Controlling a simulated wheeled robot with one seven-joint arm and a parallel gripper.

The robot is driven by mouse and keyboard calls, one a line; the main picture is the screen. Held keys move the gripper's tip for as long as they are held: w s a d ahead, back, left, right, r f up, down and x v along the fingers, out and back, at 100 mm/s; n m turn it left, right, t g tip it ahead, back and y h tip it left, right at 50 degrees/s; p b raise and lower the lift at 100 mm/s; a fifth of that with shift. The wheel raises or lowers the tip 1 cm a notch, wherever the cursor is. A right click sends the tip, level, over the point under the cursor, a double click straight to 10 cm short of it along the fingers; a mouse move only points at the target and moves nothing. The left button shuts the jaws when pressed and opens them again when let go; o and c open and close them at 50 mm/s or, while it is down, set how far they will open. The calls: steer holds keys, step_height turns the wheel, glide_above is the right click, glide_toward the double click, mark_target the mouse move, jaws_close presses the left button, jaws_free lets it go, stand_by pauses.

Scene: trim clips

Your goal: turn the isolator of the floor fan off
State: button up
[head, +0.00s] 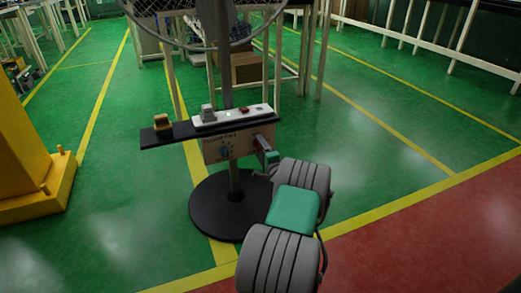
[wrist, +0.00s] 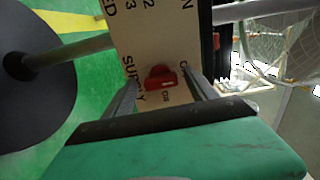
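In the head view, my gripper (head: 264,150) is at the panel's right end, and the red handle is hidden.
A black shelf (head: 185,133) above the panel holds a white power strip (head: 232,116) and a small brown-yellow block (head: 162,122). The fan's wire guard (head: 190,40) hangs overhead. A yellow column (head: 30,140) stands at left. Green floor on the right is clear.

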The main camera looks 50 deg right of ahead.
steer(key=shift+s, duration=0.1)
steer(key=p+v, duration=0.2)
steer(key=v, duration=0.5)
steer(key=shift+s+a, duration=0.2)
steer(key=shift+s, duration=0.1)
